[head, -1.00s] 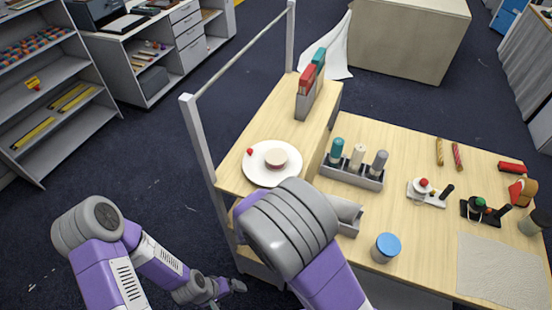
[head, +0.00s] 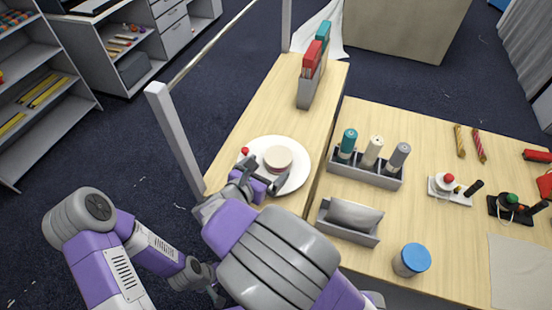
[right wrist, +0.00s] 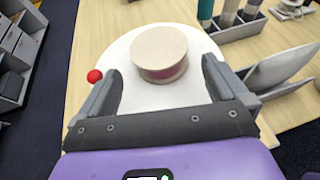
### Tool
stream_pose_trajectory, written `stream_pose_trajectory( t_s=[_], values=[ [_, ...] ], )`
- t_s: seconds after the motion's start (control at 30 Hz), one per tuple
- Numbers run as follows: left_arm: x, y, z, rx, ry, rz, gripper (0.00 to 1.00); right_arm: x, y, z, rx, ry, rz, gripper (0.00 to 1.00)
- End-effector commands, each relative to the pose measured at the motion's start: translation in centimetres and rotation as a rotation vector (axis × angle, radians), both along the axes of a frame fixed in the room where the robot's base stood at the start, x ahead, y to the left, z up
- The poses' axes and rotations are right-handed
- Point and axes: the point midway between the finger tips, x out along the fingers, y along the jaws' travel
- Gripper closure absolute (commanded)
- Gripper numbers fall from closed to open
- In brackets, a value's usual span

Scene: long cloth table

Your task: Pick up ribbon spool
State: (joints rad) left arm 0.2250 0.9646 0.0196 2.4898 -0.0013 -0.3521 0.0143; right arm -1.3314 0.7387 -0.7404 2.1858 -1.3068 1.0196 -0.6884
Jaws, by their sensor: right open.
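The ribbon spool (head: 278,158) is a short round cream disc with a pinkish band around its side. It lies flat on a white round plate (head: 297,178) on the raised left part of the table. In the right wrist view the spool (right wrist: 160,52) is just ahead of and between the finger lines. My right gripper (head: 263,177) is open and empty, at the near edge of the plate; its fingers (right wrist: 161,75) are spread wider than the spool. My left gripper (head: 213,290) is low at the bottom, partly hidden, and its jaws are unclear.
A small red ball (right wrist: 95,76) sits by the plate's left edge, close to the left finger. A white post (head: 176,140) stands left. A rack with bottles (head: 364,172), a grey tray (head: 348,217) and a blue-lidded jar (head: 411,260) are to the right.

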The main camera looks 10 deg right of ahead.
Motion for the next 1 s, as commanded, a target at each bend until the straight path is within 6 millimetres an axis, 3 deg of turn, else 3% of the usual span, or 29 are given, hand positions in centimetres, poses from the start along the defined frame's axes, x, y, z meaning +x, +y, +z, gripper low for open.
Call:
stream_pose_trajectory(
  t_s=[0.5,0.8,1.0],
  values=[
    [0.0,0.0,-1.0,0.0,0.001,0.0,0.0,4.6,-4.0,-2.6,-0.001,0.0,-0.002,0.0],
    [0.0,0.0,-1.0,0.0,0.001,0.0,0.0,4.9,-4.3,-2.7,0.001,0.001,0.0,0.0],
    [0.0,0.0,-1.0,0.0,0.001,0.0,0.0,4.9,-4.3,-2.7,0.001,0.001,0.0,0.29]
  ],
)
